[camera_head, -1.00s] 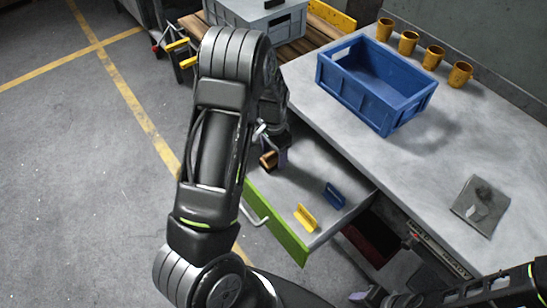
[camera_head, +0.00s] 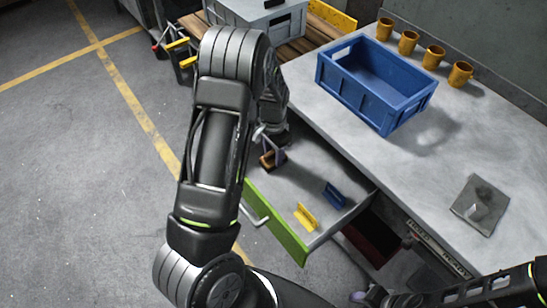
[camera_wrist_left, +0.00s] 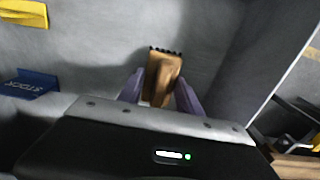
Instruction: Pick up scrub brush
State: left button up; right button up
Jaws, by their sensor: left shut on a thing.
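The scrub brush (camera_wrist_left: 163,72) has a brown wooden body and dark bristles along its far end in the left wrist view. It also shows in the head view (camera_head: 267,160), partly hidden by my left gripper (camera_head: 272,155). The purple fingers of my left gripper (camera_wrist_left: 160,95) are shut on the brush from both sides, over the inside of the open drawer (camera_head: 280,232) with a green front. My right gripper (camera_head: 364,297) shows in part at the bottom of the head view, away from the brush. Its fingers are too unclear to read.
In the drawer lie a yellow piece (camera_head: 306,217) and a blue piece (camera_head: 334,195). A blue crate (camera_head: 400,112), several orange cups (camera_head: 460,74) and a grey plate (camera_head: 481,206) stand on the workbench (camera_head: 420,165). The floor at left is clear.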

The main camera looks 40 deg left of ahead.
aim_at(274, 151)
pick_arm(q)
grip_shut()
jog(key=shift+r, duration=0.1)
notch_tip(274, 151, up, 10)
jog(key=shift+f, duration=0.1)
dwell(0.4)
dwell(0.4)
